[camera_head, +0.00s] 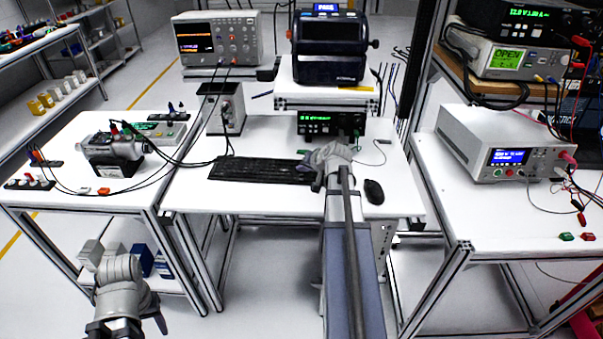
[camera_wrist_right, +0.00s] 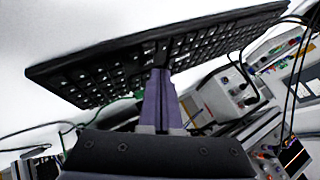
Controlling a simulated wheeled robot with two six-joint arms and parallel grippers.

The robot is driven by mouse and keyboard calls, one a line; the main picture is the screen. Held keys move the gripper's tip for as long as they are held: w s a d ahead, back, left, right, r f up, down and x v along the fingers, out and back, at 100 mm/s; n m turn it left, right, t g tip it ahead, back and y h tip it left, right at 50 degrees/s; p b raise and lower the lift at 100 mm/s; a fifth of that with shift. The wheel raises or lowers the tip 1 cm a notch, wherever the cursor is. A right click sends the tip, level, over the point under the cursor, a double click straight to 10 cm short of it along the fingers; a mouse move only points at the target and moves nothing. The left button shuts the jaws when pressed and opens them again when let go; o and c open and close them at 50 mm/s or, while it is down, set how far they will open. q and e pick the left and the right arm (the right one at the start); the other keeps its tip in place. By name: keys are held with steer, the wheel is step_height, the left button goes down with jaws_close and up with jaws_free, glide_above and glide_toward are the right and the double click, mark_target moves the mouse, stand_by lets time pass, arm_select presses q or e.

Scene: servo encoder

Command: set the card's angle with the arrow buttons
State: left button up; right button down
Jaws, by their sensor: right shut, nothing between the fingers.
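The black keyboard (camera_head: 262,170) lies on the middle table. It fills the upper part of the right wrist view (camera_wrist_right: 165,55). My right gripper (camera_wrist_right: 160,76) is shut and empty, its purple-grey fingers pointing at the keyboard; I cannot tell whether the tips touch it. In the head view my right arm reaches over the table at the keyboard's right end, and the fingertips are hard to make out. A black unit with a green display (camera_head: 331,123) stands behind the keyboard. I cannot make out the card or the arrow buttons. My left arm shows at the lower left, its fingers not visible.
A black mouse (camera_head: 374,191) lies right of my right arm. A white raised shelf (camera_head: 322,92) carries a dark device (camera_head: 329,48). A motor (camera_head: 115,153) with cables sits on the left table. A white instrument (camera_head: 505,143) stands on the right table.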

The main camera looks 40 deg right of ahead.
steer(key=shift+r, duration=0.2)
step_height(320, 180, up, 5)
steer(key=p, duration=0.5)
steer(key=shift+f, duration=0.1)
stand_by(0.8)
